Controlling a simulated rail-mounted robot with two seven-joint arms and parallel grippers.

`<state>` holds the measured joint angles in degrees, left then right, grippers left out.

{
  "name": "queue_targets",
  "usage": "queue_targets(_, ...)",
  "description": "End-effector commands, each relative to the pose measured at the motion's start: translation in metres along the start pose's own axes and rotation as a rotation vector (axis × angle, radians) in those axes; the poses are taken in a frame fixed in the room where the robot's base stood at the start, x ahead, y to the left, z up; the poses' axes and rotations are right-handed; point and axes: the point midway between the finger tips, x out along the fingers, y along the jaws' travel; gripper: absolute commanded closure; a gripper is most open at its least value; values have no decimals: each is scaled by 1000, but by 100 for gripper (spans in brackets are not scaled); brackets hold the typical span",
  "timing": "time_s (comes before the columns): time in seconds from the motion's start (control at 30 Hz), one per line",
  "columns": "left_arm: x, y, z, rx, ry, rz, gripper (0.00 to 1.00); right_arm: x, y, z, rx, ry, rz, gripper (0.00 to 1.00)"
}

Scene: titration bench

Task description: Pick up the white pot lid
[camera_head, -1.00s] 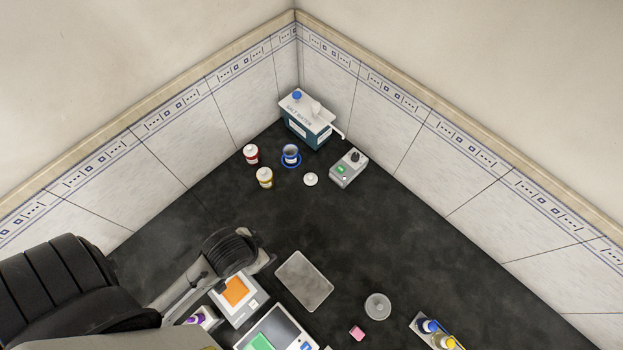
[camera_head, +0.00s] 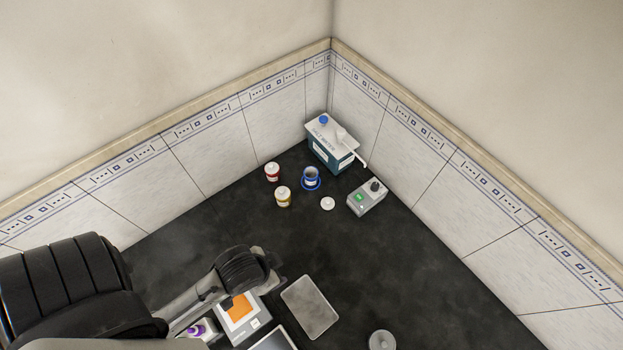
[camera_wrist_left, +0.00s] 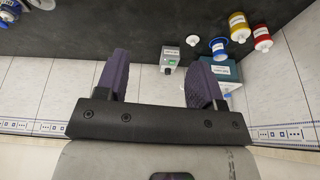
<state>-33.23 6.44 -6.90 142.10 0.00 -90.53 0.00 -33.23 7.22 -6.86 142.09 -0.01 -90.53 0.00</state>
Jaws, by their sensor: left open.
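The small round white pot lid (camera_head: 327,203) lies on the dark bench, in front of the blue pot (camera_head: 311,177) and left of a grey device. In the left wrist view the lid (camera_wrist_left: 192,40) shows at the upper middle, just beyond the tip of the right-hand finger. My left gripper (camera_wrist_left: 161,58) is open with nothing between its purple fingers and is apart from the lid. In the head view my left arm comes in at the lower left, its end below and left of the lid; its fingers are not clear there. My right gripper is not in view.
Red (camera_head: 272,172) and yellow (camera_head: 283,197) jars stand left of the lid. A teal box (camera_head: 327,152) stands in the corner behind, and the grey device (camera_head: 367,198) to the right. A flat grey plate (camera_head: 310,307) lies nearer. Bench between plate and lid is clear.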

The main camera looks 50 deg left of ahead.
Motion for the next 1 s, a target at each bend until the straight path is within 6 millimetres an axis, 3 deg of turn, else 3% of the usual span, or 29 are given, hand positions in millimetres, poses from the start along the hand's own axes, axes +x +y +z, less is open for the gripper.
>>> queue_targets(0.3,0,-3,1,10,-1,-8,37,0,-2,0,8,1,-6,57)
queue_targets(0.57,0,-4,1,12,-2,-10,12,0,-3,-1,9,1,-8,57)
queue_targets(0.77,0,-2,0,5,-1,-5,12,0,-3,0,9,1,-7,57)
queue_targets(0.87,7,-2,-3,2,11,-4,12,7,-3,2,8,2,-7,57)
queue_targets(1.0,32,-12,-20,25,70,-33,12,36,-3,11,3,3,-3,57)
